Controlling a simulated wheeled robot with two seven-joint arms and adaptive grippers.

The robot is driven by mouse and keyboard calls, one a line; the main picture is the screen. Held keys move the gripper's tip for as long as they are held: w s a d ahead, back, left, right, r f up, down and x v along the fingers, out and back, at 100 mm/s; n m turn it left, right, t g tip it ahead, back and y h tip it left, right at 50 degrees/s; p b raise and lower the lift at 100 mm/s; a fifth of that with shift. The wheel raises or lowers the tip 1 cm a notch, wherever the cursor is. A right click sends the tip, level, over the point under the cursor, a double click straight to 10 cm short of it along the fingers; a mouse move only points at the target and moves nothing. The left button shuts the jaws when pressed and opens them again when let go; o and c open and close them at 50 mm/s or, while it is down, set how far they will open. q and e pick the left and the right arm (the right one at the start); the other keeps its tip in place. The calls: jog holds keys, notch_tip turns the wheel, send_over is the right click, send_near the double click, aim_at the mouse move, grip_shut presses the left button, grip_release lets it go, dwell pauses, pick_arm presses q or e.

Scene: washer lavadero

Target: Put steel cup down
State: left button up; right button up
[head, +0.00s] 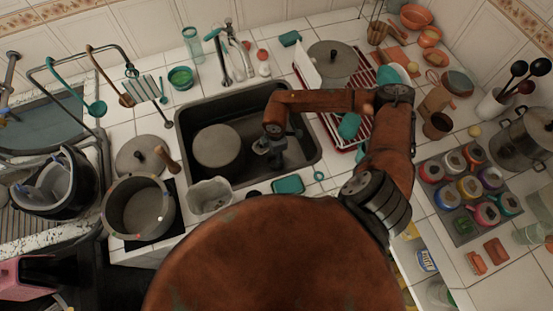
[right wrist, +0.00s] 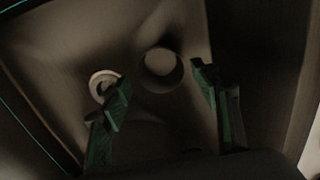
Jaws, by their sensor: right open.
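The steel cup (right wrist: 162,68) shows in the right wrist view as a small round grey form on the sink floor, a little beyond my fingertips and between their lines. My right gripper (right wrist: 160,92) is open, with its two green-edged fingers apart and apart from the cup. In the head view my right gripper (head: 270,149) reaches down into the right half of the dark sink (head: 242,177). There the cup is hard to make out beside the gripper. My left gripper is not in view.
A large round pot or lid (head: 217,146) lies in the sink's left half. A pale ring (right wrist: 103,84), perhaps the drain, lies left of the cup. A red dish rack (head: 340,130) stands right of the sink, and a pot (head: 138,207) and clear container (head: 209,196) stand near its left.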

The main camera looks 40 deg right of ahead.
notch_tip(320, 180, up, 7)
dwell(0.3)
